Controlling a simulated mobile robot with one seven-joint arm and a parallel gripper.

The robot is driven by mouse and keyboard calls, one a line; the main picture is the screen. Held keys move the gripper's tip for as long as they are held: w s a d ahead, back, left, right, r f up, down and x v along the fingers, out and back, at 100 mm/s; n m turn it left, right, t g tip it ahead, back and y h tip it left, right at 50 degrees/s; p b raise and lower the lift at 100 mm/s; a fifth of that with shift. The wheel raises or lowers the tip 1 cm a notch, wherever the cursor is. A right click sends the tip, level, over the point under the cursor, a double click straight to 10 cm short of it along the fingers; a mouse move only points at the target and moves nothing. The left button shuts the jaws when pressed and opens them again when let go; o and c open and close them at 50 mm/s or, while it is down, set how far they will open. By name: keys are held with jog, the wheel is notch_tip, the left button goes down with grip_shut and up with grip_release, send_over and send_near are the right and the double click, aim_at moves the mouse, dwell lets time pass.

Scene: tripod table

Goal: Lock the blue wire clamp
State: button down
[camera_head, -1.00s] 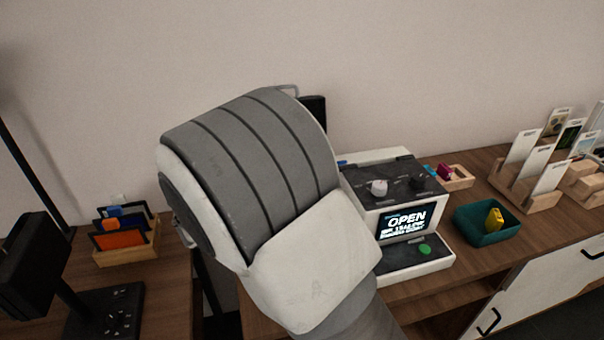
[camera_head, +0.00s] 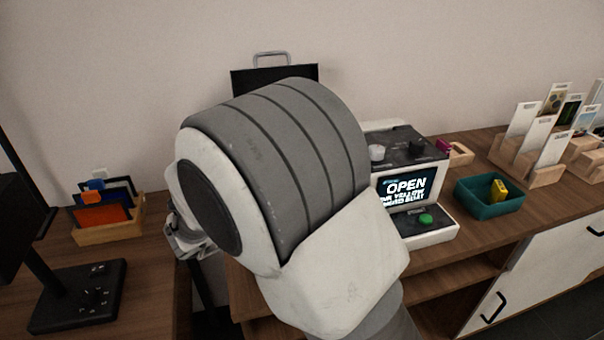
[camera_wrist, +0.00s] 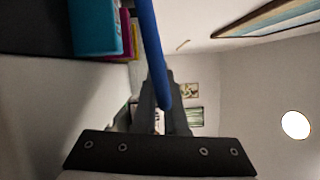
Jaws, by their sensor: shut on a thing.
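A blue rod (camera_wrist: 153,50), which appears to be part of the blue wire clamp, runs down from the top edge of the wrist view. My gripper (camera_wrist: 165,90) is shut on its lower end, between two dark fingers. What the rod is fixed to is out of view, so I cannot tell the clamp's state. In the head view my own arm hides the fingers and the clamp.
A white and black device (camera_head: 408,150) with an "OPEN" screen stands right of my arm. A teal tray (camera_head: 488,205) holds a yellow piece (camera_head: 499,189). Wooden card holders are at right. A black case (camera_head: 275,75) stands behind. A teal block (camera_wrist: 95,30) is close in the wrist view.

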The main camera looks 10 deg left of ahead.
dwell(0.4)
jog(key=c, duration=1)
grip_release()
jog(key=shift+f, duration=0.1)
jog(key=shift+o, duration=0.2)
jog(key=shift+a, duration=0.1)
jog(key=p+v, duration=0.2)
jog(key=v, duration=1.5)
jog(key=shift+s+a, duration=0.1)
